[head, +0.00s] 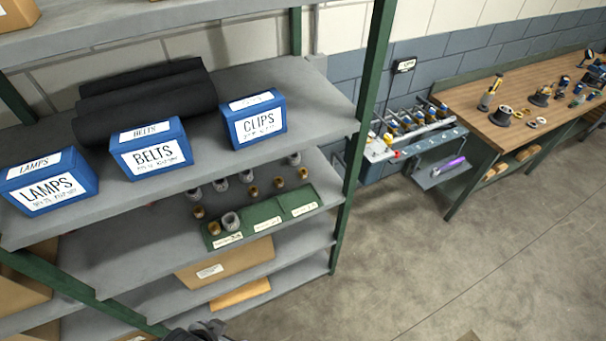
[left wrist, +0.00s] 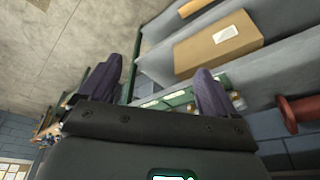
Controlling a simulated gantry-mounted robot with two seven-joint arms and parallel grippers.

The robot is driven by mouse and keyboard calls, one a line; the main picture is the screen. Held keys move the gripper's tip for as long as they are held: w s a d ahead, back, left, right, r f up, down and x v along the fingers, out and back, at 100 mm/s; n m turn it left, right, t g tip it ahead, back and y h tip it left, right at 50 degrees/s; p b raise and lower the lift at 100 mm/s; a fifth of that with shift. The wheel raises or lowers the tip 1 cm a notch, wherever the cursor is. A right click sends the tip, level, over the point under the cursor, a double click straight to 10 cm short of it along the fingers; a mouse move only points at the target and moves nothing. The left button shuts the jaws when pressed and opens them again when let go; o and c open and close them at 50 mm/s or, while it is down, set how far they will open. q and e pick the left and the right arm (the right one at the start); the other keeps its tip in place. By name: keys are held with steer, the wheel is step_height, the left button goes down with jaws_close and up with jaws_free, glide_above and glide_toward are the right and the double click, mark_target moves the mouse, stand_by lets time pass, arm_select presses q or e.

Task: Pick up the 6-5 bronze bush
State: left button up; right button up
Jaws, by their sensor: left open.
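Several small bronze bushes stand on the middle shelf in the head view, among them one at the front left (head: 214,228) and one farther right (head: 279,185). Grey bushes (head: 231,221) stand among them. A green tray (head: 262,212) with white labels lies along the shelf's front; the labels are too small to read, so I cannot tell which bush is the 6-5. My left gripper (left wrist: 156,68) is open and empty in the left wrist view, with the tray's green edge (left wrist: 180,98) beyond its fingers. A dark part of it shows at the head view's bottom edge. My right gripper is not in view.
Blue boxes for lamps (head: 48,183), belts (head: 150,148) and clips (head: 254,119) stand on the shelf above. A cardboard box (head: 226,262) lies on the shelf below. A green post (head: 362,120) bounds the rack's right side.

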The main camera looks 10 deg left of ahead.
arm_select(q)
steer(key=shift+c, duration=0.2)
steer(key=shift+c, duration=1.4)
